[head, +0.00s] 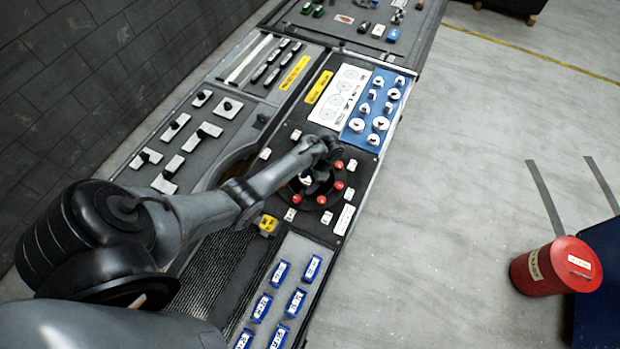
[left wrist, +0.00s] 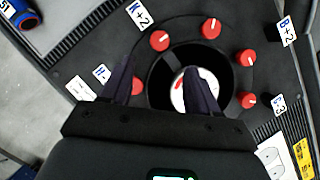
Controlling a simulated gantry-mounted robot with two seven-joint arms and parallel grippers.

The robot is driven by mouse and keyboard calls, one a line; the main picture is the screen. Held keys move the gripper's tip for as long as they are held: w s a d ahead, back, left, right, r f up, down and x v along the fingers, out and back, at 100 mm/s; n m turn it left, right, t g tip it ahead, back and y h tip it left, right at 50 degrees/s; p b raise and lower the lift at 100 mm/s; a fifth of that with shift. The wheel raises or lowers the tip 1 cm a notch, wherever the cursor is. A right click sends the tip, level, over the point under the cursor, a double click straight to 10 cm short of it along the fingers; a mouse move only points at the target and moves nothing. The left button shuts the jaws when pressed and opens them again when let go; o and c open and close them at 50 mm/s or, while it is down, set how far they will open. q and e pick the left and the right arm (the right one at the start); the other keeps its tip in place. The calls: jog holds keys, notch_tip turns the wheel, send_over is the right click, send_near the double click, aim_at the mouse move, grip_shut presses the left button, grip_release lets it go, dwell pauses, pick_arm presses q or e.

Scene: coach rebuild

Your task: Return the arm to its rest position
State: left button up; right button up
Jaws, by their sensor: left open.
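My left arm (head: 265,180) reaches in from the left over the bench. Its gripper (head: 316,180) is above a dark round recess in a black panel, partly hiding it. In the left wrist view the two dark fingers of the left gripper (left wrist: 160,85) are spread apart over the recess (left wrist: 160,70). Nothing shows held between them. A white disc with a red mark (left wrist: 179,92) lies inside the recess, partly behind one finger. Several red knobs (left wrist: 211,28) ring the recess. My right gripper is in neither view.
A blue panel with white round parts (head: 376,108) lies beyond the recess. Several blue labelled blocks (head: 293,303) sit nearer. Yellow blocks (head: 268,223) stand beside the panel. A red drum (head: 540,272) stands at the right. The floor right of the bench is mostly clear.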

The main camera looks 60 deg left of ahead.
pick_arm(q)
jog(key=s+d+r+t, duration=0.4)
jog(key=s+d+r, duration=0.4)
jog(key=d+r, duration=0.2)
jog(key=s+d+r+n+t+h, duration=0.1)
jog(key=s+d+r+t, duration=0.2)
jog(key=s+d+r, duration=0.4)
jog(key=d+r, duration=0.3)
jog(key=d, duration=0.2)
jog(key=shift+s+d+r+t, duration=0.2)
jog(key=shift+s+t, duration=0.2)
dwell(0.9)
